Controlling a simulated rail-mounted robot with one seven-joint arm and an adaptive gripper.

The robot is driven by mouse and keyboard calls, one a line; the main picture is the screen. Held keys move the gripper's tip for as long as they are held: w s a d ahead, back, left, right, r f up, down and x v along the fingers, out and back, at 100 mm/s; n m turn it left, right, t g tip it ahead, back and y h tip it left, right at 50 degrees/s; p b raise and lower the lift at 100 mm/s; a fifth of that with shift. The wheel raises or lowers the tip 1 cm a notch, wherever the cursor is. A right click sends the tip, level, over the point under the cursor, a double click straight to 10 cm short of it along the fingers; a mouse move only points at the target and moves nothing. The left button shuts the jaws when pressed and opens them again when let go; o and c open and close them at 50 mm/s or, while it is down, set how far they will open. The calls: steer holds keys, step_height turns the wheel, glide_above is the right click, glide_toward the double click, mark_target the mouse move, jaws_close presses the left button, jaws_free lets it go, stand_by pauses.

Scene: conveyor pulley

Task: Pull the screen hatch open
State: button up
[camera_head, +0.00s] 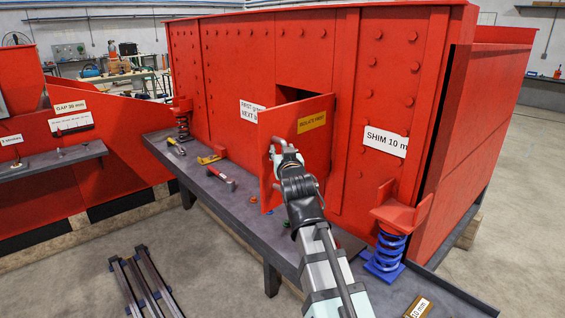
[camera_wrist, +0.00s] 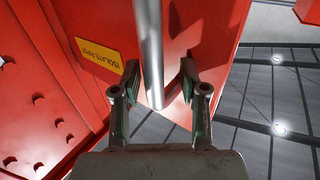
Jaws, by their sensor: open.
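The red screen hatch (camera_head: 316,150) with a yellow "ISOLATE FIRST" label stands swung out from the red wall, leaving a dark opening (camera_head: 287,95) behind its top edge. It also shows in the wrist view (camera_wrist: 200,25). My gripper (camera_head: 274,153) is at the hatch's left, outer side. In the wrist view the round grey bar handle (camera_wrist: 151,50) runs between the two fingers of my gripper (camera_wrist: 159,72). The fingers are apart, with visible gaps on both sides of the bar.
A blue spring (camera_head: 388,250) under a red bracket stands at the right.

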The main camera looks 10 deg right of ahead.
mark_target(279, 125)
steer(key=r, duration=0.4)
steer(key=w+r, duration=0.1)
steer(key=r, duration=0.1)
steer(key=shift+a+r, duration=0.15)
steer(key=shift+r, duration=0.1)
steer(key=f, duration=0.1)
steer(key=f+g, duration=0.1)
steer(key=f, duration=0.1)
steer(key=shift+s+d+f+g, duration=0.2)
steer(key=shift+s+f+g, duration=0.15)
steer(key=shift+f+g, duration=0.05)
steer(key=s+d, duration=1.4)
steer(key=shift+s+d+f+b, duration=0.25)
steer(key=shift+s+f+b, duration=0.05)
steer(key=shift+f+b, duration=0.15)
stand_by(0.9)
stand_by(0.6)
